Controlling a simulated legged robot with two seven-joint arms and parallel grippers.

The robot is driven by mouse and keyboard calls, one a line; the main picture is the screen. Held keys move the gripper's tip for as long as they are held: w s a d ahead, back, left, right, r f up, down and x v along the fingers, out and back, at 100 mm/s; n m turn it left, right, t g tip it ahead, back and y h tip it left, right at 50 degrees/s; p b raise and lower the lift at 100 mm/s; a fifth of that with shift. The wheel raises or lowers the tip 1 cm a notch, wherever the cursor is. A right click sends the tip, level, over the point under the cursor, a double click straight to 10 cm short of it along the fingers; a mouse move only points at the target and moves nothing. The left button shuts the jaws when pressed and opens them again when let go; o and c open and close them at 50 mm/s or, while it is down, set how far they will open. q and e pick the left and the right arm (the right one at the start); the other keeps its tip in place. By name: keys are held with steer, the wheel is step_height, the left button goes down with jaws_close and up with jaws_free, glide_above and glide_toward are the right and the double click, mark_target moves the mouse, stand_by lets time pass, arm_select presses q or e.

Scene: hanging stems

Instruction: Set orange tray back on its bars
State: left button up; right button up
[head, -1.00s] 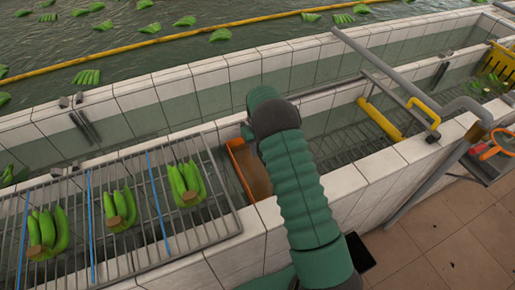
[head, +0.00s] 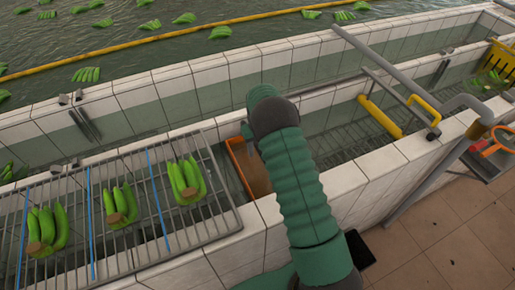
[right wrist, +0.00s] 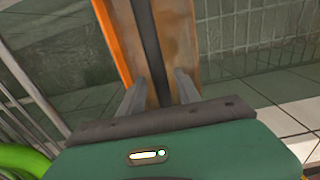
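The orange tray (head: 238,163) lies in the trough right of the rack, partly hidden behind my right arm. It has an orange edge and a brownish inside. In the right wrist view the tray (right wrist: 116,45) runs away from my right gripper (right wrist: 161,82). The two grey fingers stand apart over it, one on each side of a dark strip that runs along the tray. No firm hold shows, and I cannot tell whether the fingertips touch the tray. In the head view this gripper is mostly hidden behind its own arm. My left gripper is not in view.
A wire rack (head: 215,219) with blue dividers and green banana bunches (head: 187,181) is on the left. Tiled walls (head: 200,76) border the troughs. Metal rails and a yellow bar (head: 380,117) are on the right. Water with floating bananas lies behind.

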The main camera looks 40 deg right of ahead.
steer(key=shift+r, duration=0.1)
step_height(320, 180, up, 16)
steer(key=r+b, duration=0.1)
steer(key=s+a+f+m+t, duration=0.1)
steer(key=s+a+f+m, duration=0.1)
steer(key=s+a+m, duration=0.4)
steer(key=s+a+f+m, duration=0.3)
steer(key=s+a+m, duration=0.3)
steer(key=a+m, duration=0.5)
steer(key=s+a+f+m+t, duration=0.1)
steer(key=s+a+m, duration=0.5)
steer(key=m, duration=0.9)
steer(key=shift+s+a+f+t, duration=0.2)
steer(key=shift+a+f, duration=0.25)
steer(key=shift+a, duration=0.2)
steer(key=shift+s+a+f+t, duration=0.15)
steer(key=shift+a+f, duration=0.25)
steer(key=shift+a, duration=0.25)
steer(key=shift+w, duration=0.1)
